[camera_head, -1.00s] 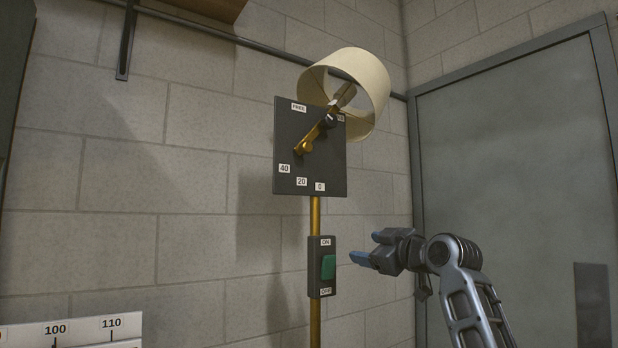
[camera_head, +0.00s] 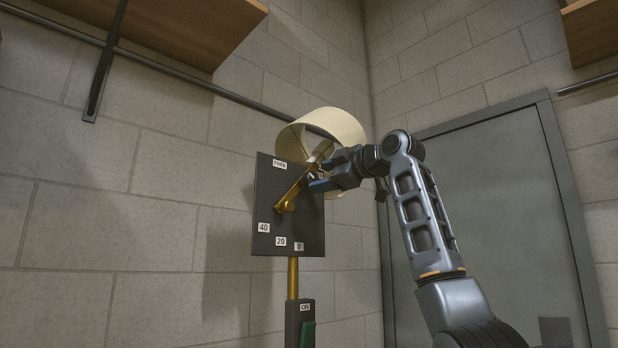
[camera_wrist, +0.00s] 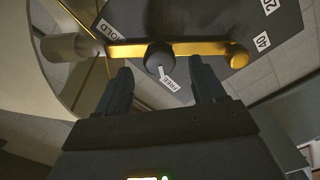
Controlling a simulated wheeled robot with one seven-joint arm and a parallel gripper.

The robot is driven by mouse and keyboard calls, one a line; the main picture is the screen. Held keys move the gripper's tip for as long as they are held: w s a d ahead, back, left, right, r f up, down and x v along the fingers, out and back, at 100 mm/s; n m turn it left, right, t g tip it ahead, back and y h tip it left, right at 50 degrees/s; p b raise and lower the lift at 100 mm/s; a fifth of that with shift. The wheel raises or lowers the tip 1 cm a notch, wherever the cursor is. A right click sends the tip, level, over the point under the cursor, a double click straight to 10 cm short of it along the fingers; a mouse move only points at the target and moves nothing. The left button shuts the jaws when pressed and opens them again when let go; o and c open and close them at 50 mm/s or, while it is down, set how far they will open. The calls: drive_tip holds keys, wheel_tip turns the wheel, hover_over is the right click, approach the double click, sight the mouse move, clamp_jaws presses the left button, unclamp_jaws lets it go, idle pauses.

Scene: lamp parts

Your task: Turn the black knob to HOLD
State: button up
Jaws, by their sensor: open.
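The black knob (camera_wrist: 160,58) sits on the brass lamp arm (camera_wrist: 190,48) in the wrist view. A thin pale mark on it points toward the FREE label (camera_wrist: 169,84). The HOLD label (camera_wrist: 108,29) is at the upper left, beyond the arm. My gripper (camera_wrist: 158,74) is open, with one finger on each side of the knob's near edge; I cannot tell whether they touch it. In the head view my gripper (camera_head: 314,180) is at the dark panel (camera_head: 268,205) and mostly hides the knob and the HOLD label. The FREE label (camera_head: 280,164) shows there.
The cream lampshade (camera_head: 337,126) is just behind and above my gripper. The brass arm (camera_head: 289,197) slants down to its pivot on the panel. A switch box with a green rocker (camera_head: 307,335) is below. A wooden shelf (camera_head: 190,30) hangs at upper left.

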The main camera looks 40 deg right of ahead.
sight(314, 179)
drive_tip(key=shift+w+p, duration=0.75)
drive_tip(key=shift+w, duration=1.75)
drive_tip(key=c, duration=1)
drive_tip(key=shift+c, duration=0.2)
